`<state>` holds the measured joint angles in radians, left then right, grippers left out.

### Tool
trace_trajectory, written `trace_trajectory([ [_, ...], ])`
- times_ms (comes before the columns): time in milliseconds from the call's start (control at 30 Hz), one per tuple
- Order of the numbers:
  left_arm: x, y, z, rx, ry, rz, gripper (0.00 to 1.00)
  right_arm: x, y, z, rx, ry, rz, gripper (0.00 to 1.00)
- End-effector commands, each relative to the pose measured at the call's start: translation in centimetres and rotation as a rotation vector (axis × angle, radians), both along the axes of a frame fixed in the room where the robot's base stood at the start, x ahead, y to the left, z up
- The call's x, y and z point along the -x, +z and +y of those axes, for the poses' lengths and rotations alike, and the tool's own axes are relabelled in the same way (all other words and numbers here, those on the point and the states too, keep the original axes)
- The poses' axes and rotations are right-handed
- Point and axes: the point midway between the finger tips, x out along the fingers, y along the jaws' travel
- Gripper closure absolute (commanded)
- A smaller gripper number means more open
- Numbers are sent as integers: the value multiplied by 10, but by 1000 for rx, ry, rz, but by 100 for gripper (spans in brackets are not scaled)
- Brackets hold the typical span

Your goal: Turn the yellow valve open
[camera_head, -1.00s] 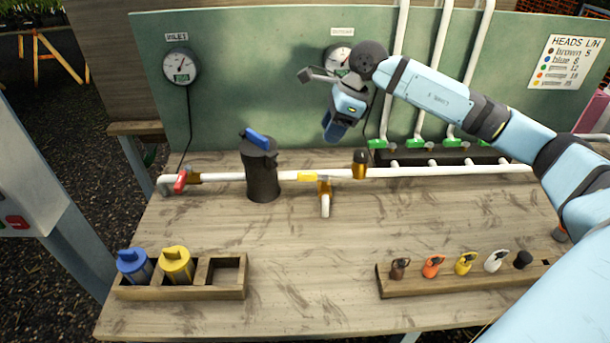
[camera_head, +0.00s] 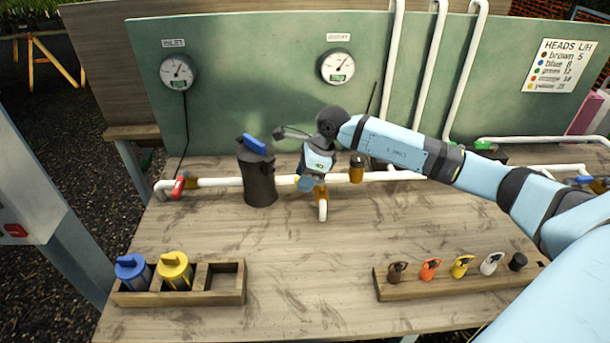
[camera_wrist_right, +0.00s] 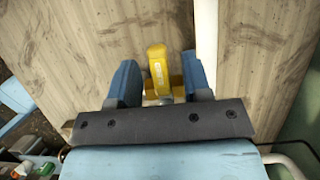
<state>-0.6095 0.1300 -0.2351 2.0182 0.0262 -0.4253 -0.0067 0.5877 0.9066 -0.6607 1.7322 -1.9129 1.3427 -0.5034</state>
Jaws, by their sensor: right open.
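The yellow valve handle shows in the right wrist view (camera_wrist_right: 156,68), between the two blue fingers of my right gripper (camera_wrist_right: 159,74), with a gap on either side. In the head view my right gripper (camera_head: 308,184) is open, pointing down over the valve and hiding most of the handle. The valve's brass body (camera_head: 321,192) and a short white outlet (camera_head: 323,210) show just below the gripper, on the front side of the white pipe (camera_head: 220,182). I cannot tell whether the fingers touch the handle. My left gripper is not in view.
A dark canister with a blue top (camera_head: 258,175) stands close left of the gripper. A red valve handle (camera_head: 178,187) is farther left. Two gauges (camera_head: 178,72) (camera_head: 337,67) hang on the green panel. Wooden racks (camera_head: 225,297) (camera_head: 400,291) stand at the front; the middle tabletop is clear.

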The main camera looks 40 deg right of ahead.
Motion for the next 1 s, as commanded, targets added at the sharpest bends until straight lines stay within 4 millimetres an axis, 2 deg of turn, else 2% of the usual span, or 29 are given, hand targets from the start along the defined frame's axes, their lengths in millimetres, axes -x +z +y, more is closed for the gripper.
trace_trajectory([
  [133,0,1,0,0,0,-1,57,0,0,0,0,0,0,55],
  [167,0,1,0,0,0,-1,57,0,0,0,0,0,0,60],
  [333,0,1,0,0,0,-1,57,0,0,0,0,0,0,99],
  [733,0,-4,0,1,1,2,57,1,0,1,-1,35,-1,100],
  [1000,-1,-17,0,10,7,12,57,7,-2,3,0,193,-2,100],
])
